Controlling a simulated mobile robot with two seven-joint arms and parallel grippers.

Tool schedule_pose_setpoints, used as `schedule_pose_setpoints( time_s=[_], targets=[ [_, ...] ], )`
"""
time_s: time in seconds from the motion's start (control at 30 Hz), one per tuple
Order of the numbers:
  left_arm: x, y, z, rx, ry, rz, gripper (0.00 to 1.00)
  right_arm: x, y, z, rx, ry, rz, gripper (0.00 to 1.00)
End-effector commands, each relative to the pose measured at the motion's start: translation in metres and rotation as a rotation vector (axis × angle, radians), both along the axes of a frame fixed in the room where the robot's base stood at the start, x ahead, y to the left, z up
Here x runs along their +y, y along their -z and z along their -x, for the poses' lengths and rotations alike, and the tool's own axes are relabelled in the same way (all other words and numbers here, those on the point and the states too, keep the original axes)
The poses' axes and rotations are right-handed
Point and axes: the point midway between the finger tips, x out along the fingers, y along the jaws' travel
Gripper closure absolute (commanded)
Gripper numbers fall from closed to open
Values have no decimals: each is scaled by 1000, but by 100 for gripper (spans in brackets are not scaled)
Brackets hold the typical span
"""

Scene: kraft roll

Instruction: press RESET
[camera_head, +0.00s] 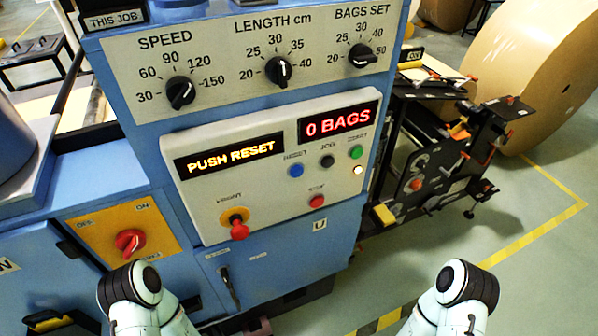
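The blue RESET button (295,171) sits on the pale control panel (267,205), under a small blurred label that seems to read RESET. The left display (231,156) reads "PUSH RESET" in yellow, and the right display (339,122) reads "0 BAGS" in red. Right of the blue button are a black button (327,161) and a green button (356,152). Only parts of my two arms show at the bottom edge, below the panel and apart from it. Neither of my grippers is in view. Nothing covers the blue button.
A red button (317,201) and a red knob (239,230) on a yellow base sit low on the panel. A lit lamp (358,169) is under the green button. A red rotary switch (130,241) is at left. Dials are above. A large kraft roll (535,75) stands at right.

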Motion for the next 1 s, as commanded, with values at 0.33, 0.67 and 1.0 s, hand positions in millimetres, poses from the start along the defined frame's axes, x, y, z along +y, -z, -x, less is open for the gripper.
schedule_pose_setpoints(
  time_s=[0.33,0.67,1.0],
  targets=[
    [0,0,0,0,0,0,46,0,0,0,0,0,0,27],
    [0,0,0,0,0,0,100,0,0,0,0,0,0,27],
    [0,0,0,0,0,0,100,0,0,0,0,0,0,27]
  ],
)
